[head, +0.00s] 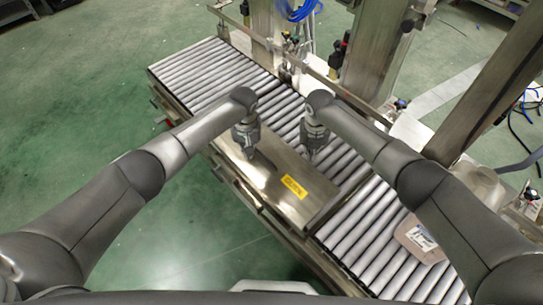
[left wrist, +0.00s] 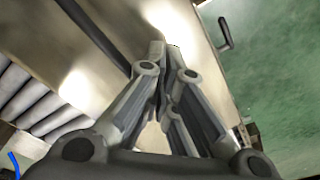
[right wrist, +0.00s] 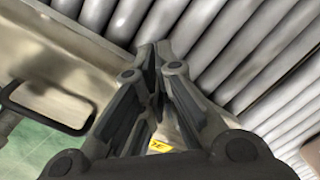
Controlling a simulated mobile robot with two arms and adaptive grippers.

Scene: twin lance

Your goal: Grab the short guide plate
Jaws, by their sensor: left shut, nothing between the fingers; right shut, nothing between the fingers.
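A bare metal plate (head: 286,168) with a yellow label (head: 294,187) lies over part of the roller conveyor; I take it for the short guide plate, but the views do not make this certain. It also shows in the left wrist view (left wrist: 110,50) and in the right wrist view (right wrist: 55,60). My left gripper (head: 250,156) is shut and empty above the plate's left part. My right gripper (head: 313,157) is shut and empty above the plate's far edge, beside the rollers. Whether either fingertip touches the metal cannot be told.
Conveyor rollers (head: 205,72) run on both sides of the plate. A dark handle (right wrist: 45,108) shows at the plate's side in the right wrist view. A brownish box with a white label (head: 421,238) sits on the rollers at right. Metal posts (head: 375,50) stand behind. Green floor is open at left.

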